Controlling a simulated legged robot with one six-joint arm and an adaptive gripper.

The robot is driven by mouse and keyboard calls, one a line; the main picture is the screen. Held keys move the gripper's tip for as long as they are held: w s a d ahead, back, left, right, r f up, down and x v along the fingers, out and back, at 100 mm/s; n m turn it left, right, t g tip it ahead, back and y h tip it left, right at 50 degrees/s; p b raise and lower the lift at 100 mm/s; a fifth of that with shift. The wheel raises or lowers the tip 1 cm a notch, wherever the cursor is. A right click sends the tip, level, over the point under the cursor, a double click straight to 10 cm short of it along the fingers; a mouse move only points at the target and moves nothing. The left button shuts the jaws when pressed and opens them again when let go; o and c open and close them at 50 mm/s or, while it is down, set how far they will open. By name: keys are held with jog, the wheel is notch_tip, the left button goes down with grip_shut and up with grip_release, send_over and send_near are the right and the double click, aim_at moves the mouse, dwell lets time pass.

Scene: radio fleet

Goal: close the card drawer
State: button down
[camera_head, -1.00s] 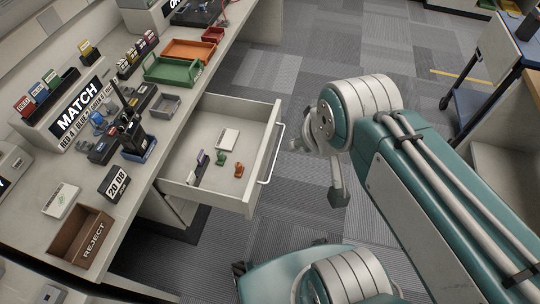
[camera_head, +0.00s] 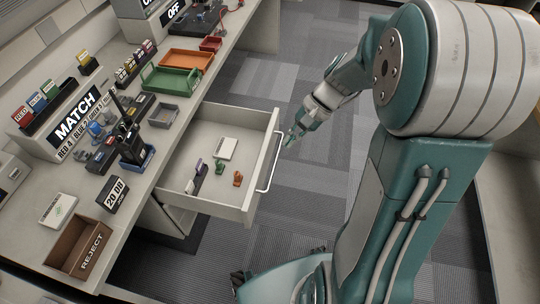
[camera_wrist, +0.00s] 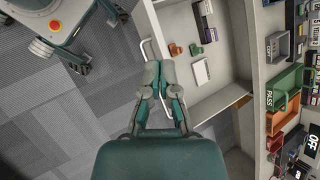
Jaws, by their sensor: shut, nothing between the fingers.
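The card drawer (camera_head: 190,208) stands pulled out from the bench, its light front panel facing right with a pale bar handle (camera_head: 270,165) on it. Inside lie a white card block (camera_head: 227,148), a green piece (camera_head: 219,166), an orange piece (camera_head: 238,179) and a dark purple-topped item (camera_head: 198,168). My gripper (camera_head: 292,137) is shut and empty, close to the far end of the handle on its outer side. In the wrist view my gripper (camera_wrist: 160,75) overlaps the handle (camera_wrist: 149,52); I cannot tell whether it touches.
The bench carries a green tray (camera_head: 172,82), an orange tray (camera_head: 188,60), a brown REJECT box (camera_head: 80,247), a MATCH sign (camera_head: 76,118) and a 20 DB block (camera_head: 113,194). Carpeted floor to the right of the drawer is free.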

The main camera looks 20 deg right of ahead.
jog(key=w+d+f+m+t+y, duration=0.1)
jog(key=w+d+f+m+y, duration=0.25)
jog(key=f, duration=0.35)
jog(key=w+d+f+m+t+y, duration=0.2)
jog(key=d+f+m+y, duration=0.15)
jog(key=f, duration=0.35)
jog(key=m+t+y, duration=0.1)
jog(key=m+t, duration=0.6)
jog(key=m, duration=0.2)
send_near(266, 163)
jog(key=x, duration=0.7)
jog(key=shift+w+a+f, duration=0.15)
jog(key=shift+w+a, duration=0.1)
jog(key=shift+a, duration=0.05)
jog(key=shift+a, duration=0.1)
